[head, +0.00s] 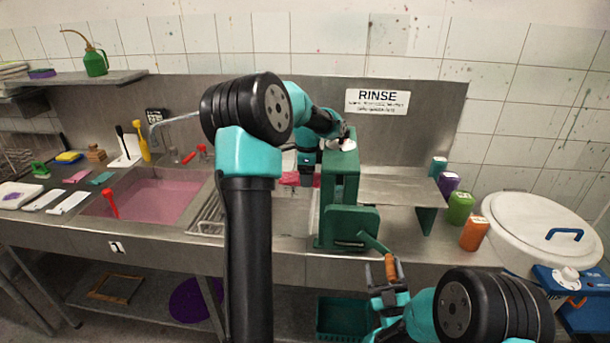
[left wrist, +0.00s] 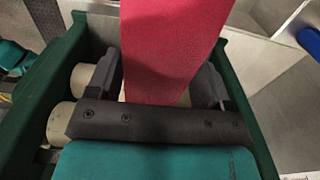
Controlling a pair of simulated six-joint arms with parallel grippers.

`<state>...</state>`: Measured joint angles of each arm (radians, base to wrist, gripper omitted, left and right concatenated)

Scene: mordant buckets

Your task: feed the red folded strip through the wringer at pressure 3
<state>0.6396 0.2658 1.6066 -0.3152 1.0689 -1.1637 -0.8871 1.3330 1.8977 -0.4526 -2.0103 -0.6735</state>
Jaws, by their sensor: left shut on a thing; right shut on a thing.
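The green wringer (head: 340,200) stands on the steel bench; two pale rollers show in the left wrist view (left wrist: 62,122). The red folded strip (left wrist: 172,40) fills the upper middle of that view and shows partly in the head view (head: 288,178), left of the wringer. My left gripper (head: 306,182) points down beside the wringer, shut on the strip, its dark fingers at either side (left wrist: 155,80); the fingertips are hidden. My right gripper (head: 388,284) is shut on the orange-brown crank handle (head: 391,266), low in front of the wringer. No pressure setting is readable.
A pink-filled sink (head: 150,197) lies left, with a drain rack (head: 207,215) beside it. Several coloured jars (head: 461,207) and a large white lidded pot (head: 535,230) stand right. A RINSE sign (head: 377,101) hangs behind. A green crate (head: 342,318) sits below the bench.

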